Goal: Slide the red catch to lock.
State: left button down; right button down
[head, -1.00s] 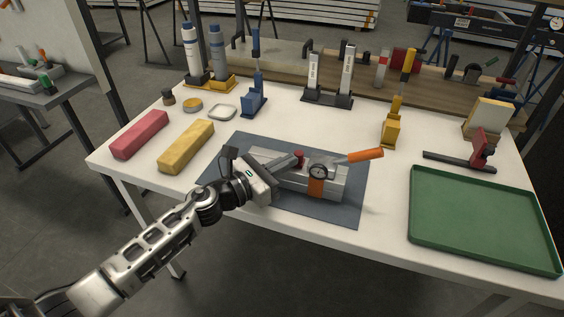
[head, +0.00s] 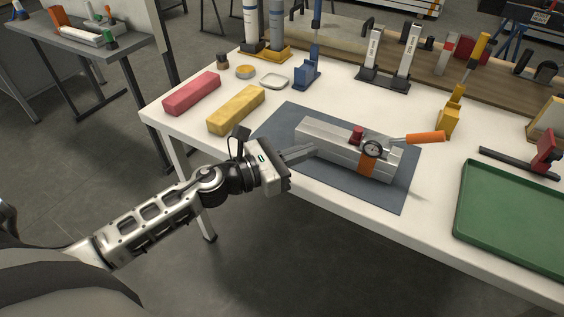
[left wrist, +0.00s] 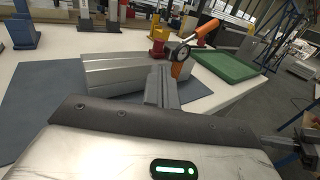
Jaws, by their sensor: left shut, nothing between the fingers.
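The red catch (head: 356,134) sits on top of the grey metal container frame (head: 328,136), beside a round black dial (head: 373,149). An orange-handled lever (head: 424,137) sticks out to the right, and an orange band (head: 366,168) runs down the front. In the left wrist view the red catch (left wrist: 158,48) stands beyond my fingers, left of the dial (left wrist: 181,51). My left gripper (head: 312,149) is shut and empty, with its fingertips near the frame's left front, apart from the catch. Whether the tips touch the frame is unclear. My right gripper is not in view.
The frame lies on a dark grey mat (head: 275,131) on the white table. A green tray (head: 463,209) is at right. A red block (head: 191,93) and a yellow block (head: 236,109) lie at left. Tool stands, including a blue holder (head: 306,74), line the back.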

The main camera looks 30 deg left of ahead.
pick_arm(q)
jog(key=shift+b+v, duration=0.45)
jog(key=shift+v, duration=1.85)
jog(key=s+d+f+m+g+y, duration=0.2)
jog(key=s+f+m, duration=0.4)
jog(key=m, duration=0.9)
jog(key=s+d+f+m+g+y, duration=0.2)
jog(key=s+d+f+m+y, duration=0.2)
jog(key=m, duration=1.2)
jog(key=s+f+y, duration=0.1)
jog(key=s+f, duration=0.2)
jog(key=f, duration=0.2)
jog(key=shift+s+d+f, duration=0.3)
jog(key=shift+s+f, duration=0.05)
jog(key=shift+f, duration=0.05)
